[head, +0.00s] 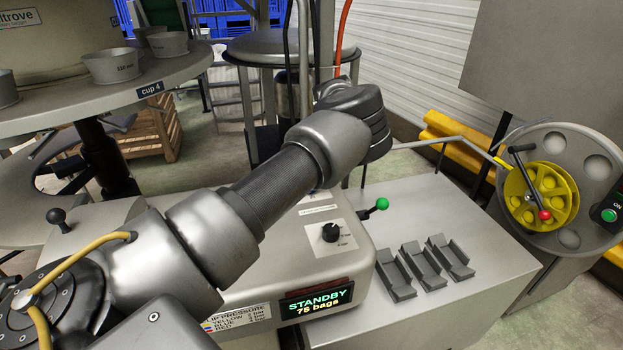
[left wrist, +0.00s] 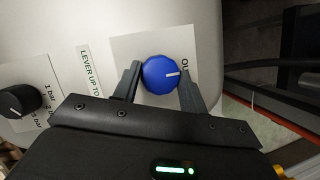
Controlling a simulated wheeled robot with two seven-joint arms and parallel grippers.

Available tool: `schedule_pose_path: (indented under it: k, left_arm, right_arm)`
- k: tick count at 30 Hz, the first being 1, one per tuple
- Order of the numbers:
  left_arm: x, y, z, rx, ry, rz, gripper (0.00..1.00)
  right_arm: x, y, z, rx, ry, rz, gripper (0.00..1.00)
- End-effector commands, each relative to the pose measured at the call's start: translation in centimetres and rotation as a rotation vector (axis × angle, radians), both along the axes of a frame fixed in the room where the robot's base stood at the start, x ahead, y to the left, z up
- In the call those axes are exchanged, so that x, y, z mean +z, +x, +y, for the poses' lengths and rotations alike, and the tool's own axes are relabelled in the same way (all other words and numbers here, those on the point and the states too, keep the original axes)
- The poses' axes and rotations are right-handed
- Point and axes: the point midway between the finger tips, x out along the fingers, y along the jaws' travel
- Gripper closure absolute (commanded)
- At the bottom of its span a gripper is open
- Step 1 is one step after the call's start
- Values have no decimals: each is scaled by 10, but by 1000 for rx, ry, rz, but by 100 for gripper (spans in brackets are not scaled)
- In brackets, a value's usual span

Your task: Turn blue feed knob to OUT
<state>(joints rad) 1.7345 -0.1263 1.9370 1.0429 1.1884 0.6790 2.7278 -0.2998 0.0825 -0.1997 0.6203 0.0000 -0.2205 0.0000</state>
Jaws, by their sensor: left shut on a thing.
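The blue feed knob (left wrist: 157,74) sits on a pale label plate in the left wrist view. My left gripper (left wrist: 160,78) has one finger on each side of the knob and is shut on it. The knob's white pointer line points right, towards dark lettering of which "OU" shows; a finger covers part of that label. In the head view my left arm (head: 265,190) reaches across the machine; the blue knob and my left fingertips are hidden there. My right gripper is in neither view.
A black knob (head: 330,232) on the machine also shows in the left wrist view (left wrist: 18,101). A green-tipped lever (head: 382,204) stands beside it. The display (head: 316,299) reads STANDBY, 75 bags. Small grey trays (head: 450,256) and a yellow wheel (head: 541,195) are to the right.

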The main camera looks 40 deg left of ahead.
Motion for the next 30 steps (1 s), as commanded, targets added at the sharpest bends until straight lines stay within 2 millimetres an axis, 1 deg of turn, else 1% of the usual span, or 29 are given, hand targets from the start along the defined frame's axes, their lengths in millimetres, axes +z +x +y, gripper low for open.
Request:
schedule_pose_path:
  k: [1, 2, 6, 7, 15, 19, 22, 26, 27, 30]
  left_arm:
    - [-2, -1, 0, 3, -2, 2, 81]
    - [-2, -1, 0, 3, -2, 2, 57]
    - [-1, -1, 0, 2, -1, 2, 38]
    - [-1, -1, 0, 2, -1, 2, 36]
    - [0, 0, 0, 0, -1, 1, 36]
    - [9, 3, -4, 1, -1, -1, 36]
    - [24, 6, -9, 0, -1, -4, 36]
    - [50, 12, -18, 0, -2, -4, 36]
    - [58, 14, -20, -1, -3, -4, 36]
    - [75, 17, -26, 0, -3, -3, 36]
  right_arm:
    - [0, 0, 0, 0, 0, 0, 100]
    - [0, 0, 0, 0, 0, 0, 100]
    - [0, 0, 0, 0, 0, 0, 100]
    - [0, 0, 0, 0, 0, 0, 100]
    - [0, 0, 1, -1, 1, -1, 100]
    - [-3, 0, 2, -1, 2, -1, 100]
    - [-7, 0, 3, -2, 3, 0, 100]
    - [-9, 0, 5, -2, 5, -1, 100]
    - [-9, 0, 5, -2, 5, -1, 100]
    - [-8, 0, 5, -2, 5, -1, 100]
